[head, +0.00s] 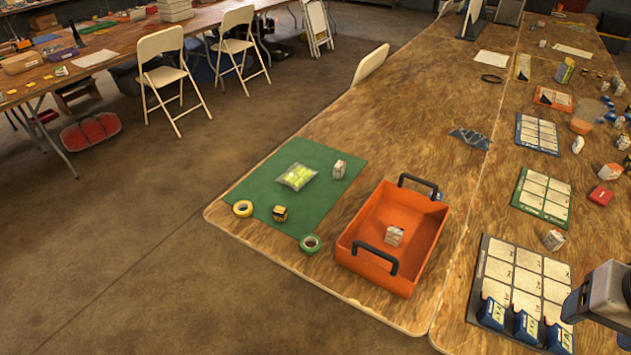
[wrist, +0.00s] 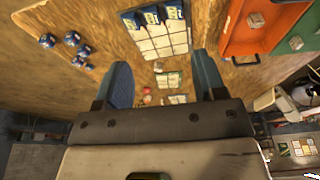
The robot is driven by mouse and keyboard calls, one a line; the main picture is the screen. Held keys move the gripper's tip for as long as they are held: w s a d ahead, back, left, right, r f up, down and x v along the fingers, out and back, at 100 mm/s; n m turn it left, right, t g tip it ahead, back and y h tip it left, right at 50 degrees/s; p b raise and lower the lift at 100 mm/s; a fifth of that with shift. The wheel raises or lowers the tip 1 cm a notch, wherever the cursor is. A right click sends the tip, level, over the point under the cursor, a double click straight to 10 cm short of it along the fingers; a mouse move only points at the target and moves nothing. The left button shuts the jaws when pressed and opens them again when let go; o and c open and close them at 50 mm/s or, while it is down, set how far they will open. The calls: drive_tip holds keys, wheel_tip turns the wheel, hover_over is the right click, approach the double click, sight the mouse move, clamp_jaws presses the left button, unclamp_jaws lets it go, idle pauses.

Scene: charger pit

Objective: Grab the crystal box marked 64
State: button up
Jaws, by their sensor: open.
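Several small whitish printed boxes are in the head view, and no marking 64 is legible on any of them. One box (head: 339,169) stands on the green mat (head: 262,200). Another box (head: 394,236) lies inside the orange tray (head: 372,215); it also shows in the wrist view (wrist: 255,20). Another box (head: 553,240) stands on the table right of the tray, between two grid boards. More stand farther back on the right. My gripper (wrist: 165,78) is open and empty, its two blue fingers apart above the table. Part of my arm shows at the head view's lower right.
A grid board (head: 520,275) holds blue boxes (head: 491,313) along its front edge. More boards (head: 541,195) lie behind it. The mat also holds a clear green-yellow packet (head: 296,177) and tape rolls (head: 243,208). Tabletop behind the tray (head: 380,125) is mostly clear.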

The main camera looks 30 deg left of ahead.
drive_tip(key=w+a+f+m+g+y, duration=0.1)
drive_tip(key=w+a+f+y, duration=0.15)
drive_tip(key=w+a, duration=0.4)
drive_tip(key=w+a+f+m+g+y, duration=0.1)
drive_tip(key=w+a+g+y, duration=0.2)
drive_tip(key=a, duration=0.6)
drive_tip(key=m+g+y, duration=0.2)
drive_tip(key=m+y, duration=0.4)
drive_tip(key=m, duration=0.2)
hover_over(280, 210)
drive_tip(key=w+d, duration=0.2)
drive_tip(key=d, duration=1.6)
wheel_tip(280, 210, down, 16)
drive_tip(key=a+f+m, duration=0.1)
drive_tip(key=a+f, duration=0.3)
drive_tip(key=a, duration=0.1)
drive_tip(key=a+f+m+y, duration=0.1)
drive_tip(key=a+f+m, duration=0.1)
drive_tip(key=a+f, duration=0.3)
drive_tip(key=s+a+f+m+y, duration=0.1)
drive_tip(key=a+f+m, duration=0.1)
drive_tip(key=a+f, duration=0.3)
drive_tip(key=shift+s+f+t, duration=0.1)
drive_tip(key=shift+t, duration=0.2)
drive_tip(key=shift+a+f+m, duration=0.2)
drive_tip(key=shift+f+m, duration=0.1)
drive_tip(key=shift+f, duration=0.05)
drive_tip(key=shift+s+a, duration=0.1)
drive_tip(key=shift+x, duration=2.4)
drive_tip(key=shift+c, duration=0.3)
